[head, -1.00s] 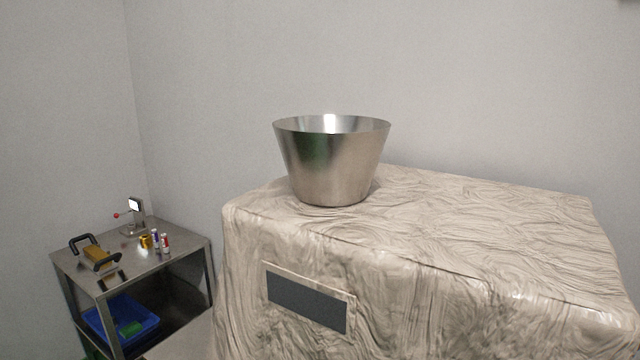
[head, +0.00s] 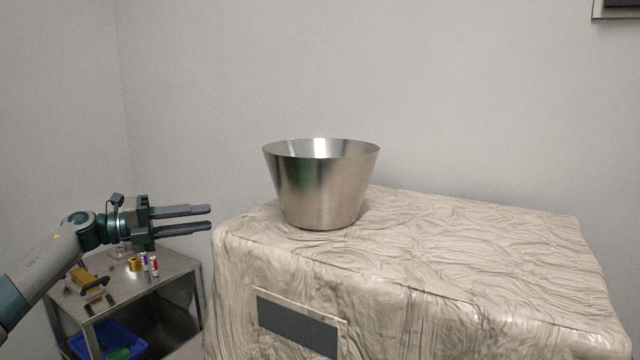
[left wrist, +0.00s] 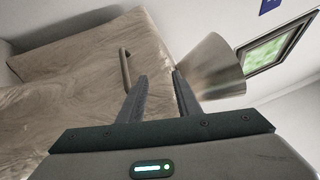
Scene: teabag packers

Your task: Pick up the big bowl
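In the left wrist view the bowl (left wrist: 214,68) shows tilted beyond the right finger, and the gripper (left wrist: 160,78) is open. Whether a finger touches the bowl cannot be told there, but the head view shows a gap. My right gripper is not in view.
A metal cart (head: 180,272) stands lower at the left, with small coloured items and a black-handled tool (head: 88,281) on top and a blue bin (head: 110,341) below. The table is clear right of the bowl. A wall stands behind.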

